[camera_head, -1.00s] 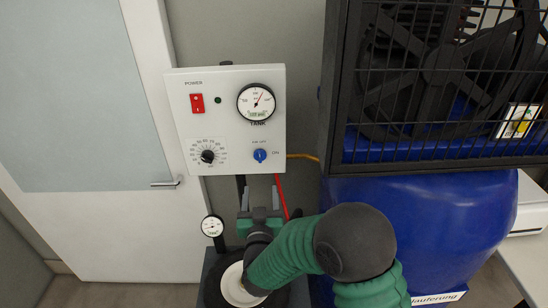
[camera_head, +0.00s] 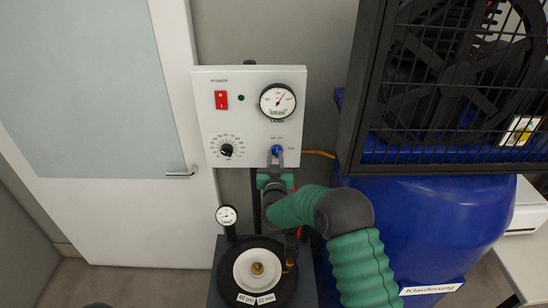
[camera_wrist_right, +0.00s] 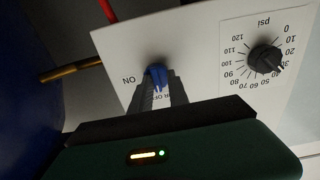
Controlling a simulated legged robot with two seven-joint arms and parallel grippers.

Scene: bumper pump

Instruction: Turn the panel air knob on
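The blue air knob (camera_head: 277,150) sits at the lower right of the white control panel (camera_head: 262,112), beside an ON label. It also shows in the right wrist view (camera_wrist_right: 157,74), with its lower part between the fingers. My right gripper (camera_head: 276,158) is at the knob, one finger on each side. In the right wrist view its fingertips (camera_wrist_right: 162,88) are apart and part of the OFF label shows between them. I cannot tell whether either finger touches the knob. The knob's exact angle is partly hidden by the fingers. My left gripper is out of view.
The panel also carries a red power switch (camera_head: 221,100), a tank gauge (camera_head: 277,101) and a black psi dial (camera_head: 227,150). A blue tank (camera_head: 440,225) and black fan cage (camera_head: 440,85) stand close on the right.

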